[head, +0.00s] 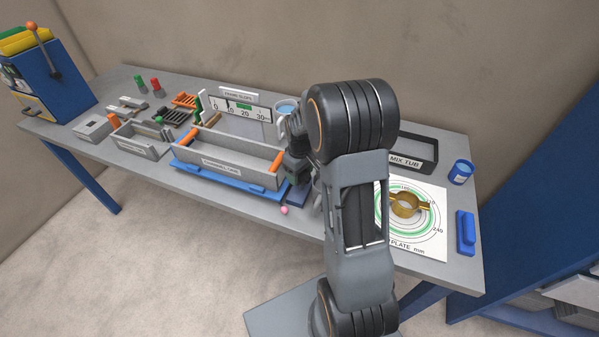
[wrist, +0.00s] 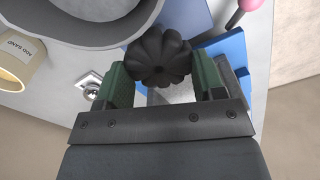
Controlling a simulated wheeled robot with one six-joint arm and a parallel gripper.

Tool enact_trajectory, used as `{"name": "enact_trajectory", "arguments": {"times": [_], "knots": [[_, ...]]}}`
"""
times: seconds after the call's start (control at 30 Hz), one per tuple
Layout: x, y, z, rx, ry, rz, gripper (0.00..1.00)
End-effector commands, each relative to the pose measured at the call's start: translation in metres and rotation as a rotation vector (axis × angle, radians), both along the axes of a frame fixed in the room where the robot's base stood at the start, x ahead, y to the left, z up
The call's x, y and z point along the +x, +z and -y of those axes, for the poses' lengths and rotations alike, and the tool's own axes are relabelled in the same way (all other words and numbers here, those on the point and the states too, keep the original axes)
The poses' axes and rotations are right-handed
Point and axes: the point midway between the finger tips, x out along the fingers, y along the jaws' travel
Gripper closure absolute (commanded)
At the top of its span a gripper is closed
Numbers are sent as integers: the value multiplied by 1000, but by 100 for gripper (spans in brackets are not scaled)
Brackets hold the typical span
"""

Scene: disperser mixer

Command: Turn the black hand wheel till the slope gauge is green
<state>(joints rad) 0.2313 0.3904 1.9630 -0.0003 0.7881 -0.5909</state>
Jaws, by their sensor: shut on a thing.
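The black hand wheel (wrist: 158,55) is a lobed knob in the wrist view. My gripper (wrist: 161,78) has its two green-padded fingers on either side of the wheel and is shut on it. In the head view my gripper (head: 297,168) is at the right end of the grey trough, and my arm hides the wheel there. The slope gauge (head: 240,107) stands behind the trough, with a scale from 0 to 30 and a green band near the middle. Its pointer is too small to read surely.
The grey trough (head: 222,163) sits on a blue base (head: 215,178). A pink ball (head: 284,210) is at its front right. A cup (wrist: 12,62) and a round bowl (wrist: 88,38) are close to my gripper. The mix tub (head: 418,143) and ringed plate (head: 425,242) lie right.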

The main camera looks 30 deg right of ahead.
Motion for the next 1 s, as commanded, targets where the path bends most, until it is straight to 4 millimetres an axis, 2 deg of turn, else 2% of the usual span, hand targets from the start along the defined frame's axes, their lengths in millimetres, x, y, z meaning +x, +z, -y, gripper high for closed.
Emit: {"name": "enact_trajectory", "arguments": {"times": [0.1, 0.37, 1.0], "knots": [[0, 0, 0, 0, 0, 0, 61], [0, 0, 0, 0, -48, 0, 61], [0, 0, 3, 1, -508, 0, 61]]}}
